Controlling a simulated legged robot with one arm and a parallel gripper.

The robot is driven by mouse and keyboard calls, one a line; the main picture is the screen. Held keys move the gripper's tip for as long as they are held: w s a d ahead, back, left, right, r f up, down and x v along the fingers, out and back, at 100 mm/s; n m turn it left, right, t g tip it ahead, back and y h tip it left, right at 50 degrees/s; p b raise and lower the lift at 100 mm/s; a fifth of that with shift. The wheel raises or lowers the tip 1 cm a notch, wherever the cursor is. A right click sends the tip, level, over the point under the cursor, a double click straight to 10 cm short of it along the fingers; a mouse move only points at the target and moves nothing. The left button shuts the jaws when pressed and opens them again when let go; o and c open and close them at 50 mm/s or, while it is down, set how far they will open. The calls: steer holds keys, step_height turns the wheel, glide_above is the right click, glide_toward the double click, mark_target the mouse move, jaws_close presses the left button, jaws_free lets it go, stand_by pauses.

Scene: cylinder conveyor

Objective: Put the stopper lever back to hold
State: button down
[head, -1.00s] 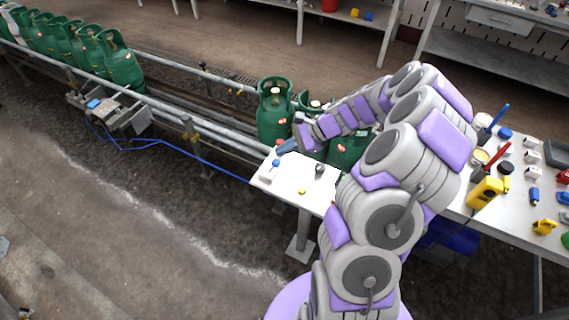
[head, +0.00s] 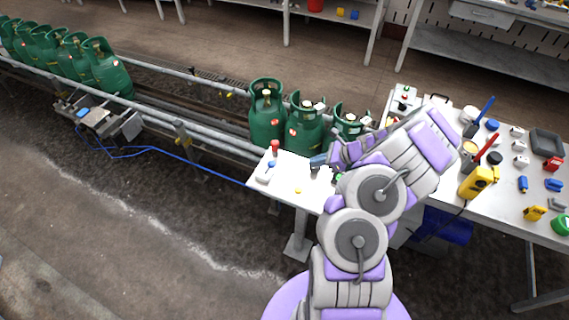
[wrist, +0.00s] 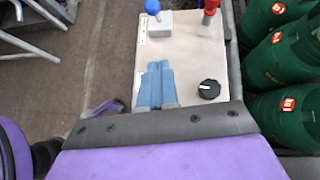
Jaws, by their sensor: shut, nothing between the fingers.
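A white control panel (head: 284,190) stands beside the conveyor; it also shows in the wrist view (wrist: 185,50). A lever with a red knob (head: 275,146) stands near its far edge and shows in the wrist view (wrist: 210,10). A lever with a blue knob (head: 271,163) sits on a grey block, left of the red one in the wrist view (wrist: 152,7). I cannot tell which is the stopper lever. My gripper (wrist: 158,67) has its blue fingers together, empty, over the panel, apart from both levers; in the head view (head: 317,160) it is right of them.
A black dial (wrist: 209,89) is right of my fingers. Several green gas cylinders (head: 267,115) stand on the conveyor behind the panel; more (head: 107,68) are at the left. A cluttered table (head: 500,210) is at the right.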

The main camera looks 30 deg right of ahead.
steer(key=b, duration=0.3)
glide_toward(269, 168)
steer(key=shift+d+x, duration=0.3)
steer(key=shift+x, duration=1.3)
steer(key=shift+w+f, duration=0.15)
steer(key=shift+p, duration=0.3)
